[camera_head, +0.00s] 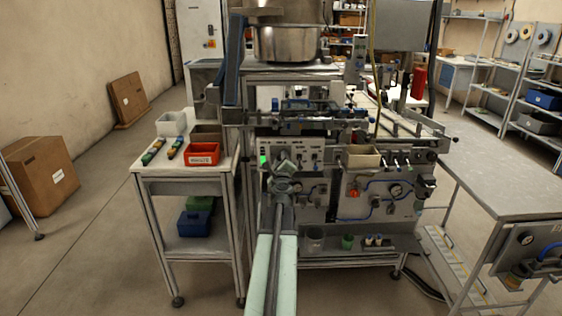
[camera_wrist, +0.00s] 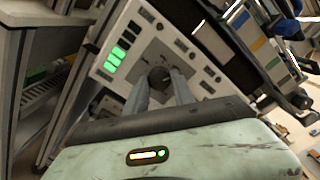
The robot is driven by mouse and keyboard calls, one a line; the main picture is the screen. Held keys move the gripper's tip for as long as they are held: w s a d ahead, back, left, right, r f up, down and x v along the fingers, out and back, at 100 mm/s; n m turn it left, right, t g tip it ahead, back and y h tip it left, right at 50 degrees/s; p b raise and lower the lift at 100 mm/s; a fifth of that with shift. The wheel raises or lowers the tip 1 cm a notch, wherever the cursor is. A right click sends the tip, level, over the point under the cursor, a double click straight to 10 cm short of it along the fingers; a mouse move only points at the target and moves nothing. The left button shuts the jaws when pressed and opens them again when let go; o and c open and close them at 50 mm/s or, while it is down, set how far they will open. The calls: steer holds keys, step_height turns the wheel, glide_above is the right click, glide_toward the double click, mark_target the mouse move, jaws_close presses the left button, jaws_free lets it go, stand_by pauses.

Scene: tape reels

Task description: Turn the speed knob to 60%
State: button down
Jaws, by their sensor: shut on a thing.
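The speed knob (camera_wrist: 159,76) is a dark round knob on a light control panel (camera_wrist: 130,27) in the wrist view. My gripper (camera_wrist: 160,82) reaches to the panel, with its two grey fingers shut on the knob from either side. Green lit indicators (camera_wrist: 114,57) show on the panel to the left of the knob. I cannot read the knob's scale or pointer. In the head view my gripper (camera_head: 284,168) is at the machine's front panel (camera_head: 309,146), and my arm hides the knob there. A green light (camera_head: 263,160) shows on that panel.
A side table (camera_head: 152,168) stands left of the machine with a red bin (camera_head: 202,154), a white bin (camera_head: 171,123) and screwdriver-like tools. A grey bench (camera_head: 500,190) stands at the right.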

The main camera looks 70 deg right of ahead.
stand_by(0.3)
steer(key=c, duration=1.1)
jaws_free()
steer(key=shift+o, duration=0.2)
steer(key=shift+a, duration=0.1)
steer(key=v, duration=0.7)
steer(key=shift+s+a, duration=0.2)
steer(key=shift+a, duration=0.05)
steer(key=shift+w, duration=0.1)
